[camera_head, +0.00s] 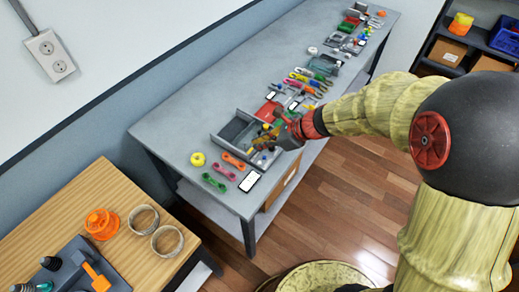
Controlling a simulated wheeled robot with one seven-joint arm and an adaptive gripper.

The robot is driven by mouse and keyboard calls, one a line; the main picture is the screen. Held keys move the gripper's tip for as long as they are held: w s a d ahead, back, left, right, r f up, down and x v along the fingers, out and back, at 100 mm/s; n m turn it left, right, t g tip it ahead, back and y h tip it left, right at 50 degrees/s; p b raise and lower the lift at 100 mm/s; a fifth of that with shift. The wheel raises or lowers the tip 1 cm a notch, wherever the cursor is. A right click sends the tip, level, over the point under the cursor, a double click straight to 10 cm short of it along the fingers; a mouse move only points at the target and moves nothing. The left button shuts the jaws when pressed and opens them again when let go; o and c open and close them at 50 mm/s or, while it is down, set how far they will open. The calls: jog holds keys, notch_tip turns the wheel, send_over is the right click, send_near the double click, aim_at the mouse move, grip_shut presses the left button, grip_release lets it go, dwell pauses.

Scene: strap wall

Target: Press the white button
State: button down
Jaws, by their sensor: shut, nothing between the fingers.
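My gripper (270,137) is over the near part of the long grey bench, above a grey tray (222,137). It is shut and appears empty; its fingertips are small and blend with the items behind them. A small white round thing (312,50) sits farther back on the bench, well away from my gripper. I cannot tell for sure whether it is the white button. My gripper and wrist hide part of the tray and some items around it.
A yellow round thing (198,159), coloured straps (232,160) and a white-faced phone (249,181) lie at the near end of the bench (175,133). Several coloured items line its far part. A wooden table (120,255) stands at lower left. A wall socket (50,53) is at upper left.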

aim_at(260, 163)
jog(key=w+f+m+t+p, duration=0.1)
jog(key=w+f+m+p, duration=0.5)
jog(key=m, duration=0.5)
jog(key=shift+d, duration=0.3)
notch_tip(260, 163, down, 9)
jog(key=b, duration=0.7)
jog(key=shift+r, duration=0.2)
dwell(0.5)
jog(key=shift+f, duration=0.4)
